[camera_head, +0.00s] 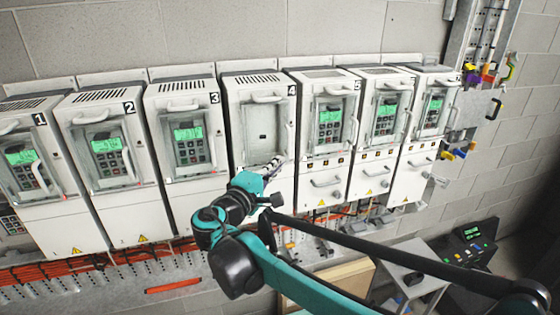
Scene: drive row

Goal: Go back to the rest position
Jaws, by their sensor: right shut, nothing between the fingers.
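My right arm comes in from the lower right, teal and black. My right gripper (272,168) is in front of the lower part of drive cabinet 4 (240,155). Its fingers are shut with nothing between them. I cannot tell whether they touch the cabinet. Cabinet 4 has a blank recessed panel (263,120) with no keypad showing, and a handle at its right side. My left gripper is not in view.
White drive cabinets 1 (22,216), 2 (73,197) and 3 (195,196) stand left, with others to the right (320,182). Orange cables (60,268) run below. A small grey table (407,262) and a black device (470,240) stand at lower right.

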